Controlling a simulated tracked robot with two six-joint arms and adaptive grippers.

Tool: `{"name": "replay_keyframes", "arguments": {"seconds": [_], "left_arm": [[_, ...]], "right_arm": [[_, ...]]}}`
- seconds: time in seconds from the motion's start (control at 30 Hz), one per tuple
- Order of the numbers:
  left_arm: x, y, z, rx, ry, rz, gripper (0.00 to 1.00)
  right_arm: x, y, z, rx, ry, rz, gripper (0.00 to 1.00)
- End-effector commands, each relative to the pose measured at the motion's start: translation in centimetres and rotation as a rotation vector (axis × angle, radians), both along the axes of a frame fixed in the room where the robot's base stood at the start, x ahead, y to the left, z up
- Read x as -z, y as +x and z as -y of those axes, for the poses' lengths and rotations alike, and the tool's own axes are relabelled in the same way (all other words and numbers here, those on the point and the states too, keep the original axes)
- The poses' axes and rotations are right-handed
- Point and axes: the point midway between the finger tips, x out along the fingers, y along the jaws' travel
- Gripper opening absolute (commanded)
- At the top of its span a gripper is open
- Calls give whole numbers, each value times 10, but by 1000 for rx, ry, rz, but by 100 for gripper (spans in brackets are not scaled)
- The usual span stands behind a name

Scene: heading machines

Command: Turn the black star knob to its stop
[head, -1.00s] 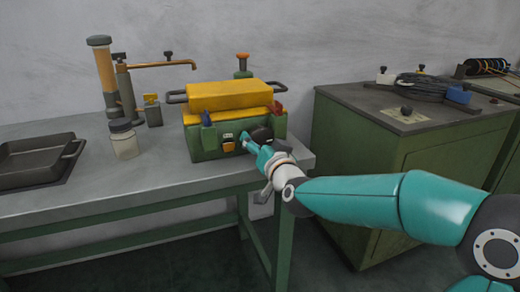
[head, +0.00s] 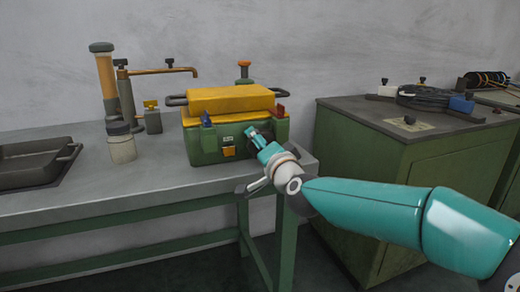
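The green and yellow machine (head: 232,103) stands at the right end of the grey workbench. The black star knob (head: 267,131) is on the right part of its front face, mostly hidden behind my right gripper. Only a little dark edge of it shows. I cannot tell whether the fingers touch or grip the knob. My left gripper is not in view.
The grey workbench (head: 165,187) holds a dark tray (head: 32,171), a lidded jar (head: 121,148) and an orange-and-grey pump stand (head: 105,80) to the left. A green cabinet (head: 350,150) stands at the right, with a gap between it and the bench.

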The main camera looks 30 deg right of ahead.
Motion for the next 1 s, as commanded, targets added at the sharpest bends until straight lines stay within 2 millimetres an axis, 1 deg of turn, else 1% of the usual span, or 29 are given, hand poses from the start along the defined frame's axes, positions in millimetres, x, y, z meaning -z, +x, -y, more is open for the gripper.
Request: {"name": "replay_keyframes", "arguments": {"seconds": [0.33, 0.37, 0.5, 0.83, 1.0], "left_arm": [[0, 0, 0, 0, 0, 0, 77], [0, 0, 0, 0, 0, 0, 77], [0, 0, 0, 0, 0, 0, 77], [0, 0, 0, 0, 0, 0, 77], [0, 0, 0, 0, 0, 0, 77]], "right_arm": [[1, 0, 2, 4, 4, -1, 38], [1, 0, 2, 4, 4, -1, 75], [1, 0, 1, 3, 5, -2, 98], [4, -1, 0, 1, 5, -7, 99], [4, -12, -3, -2, 6, -8, 99]]}}
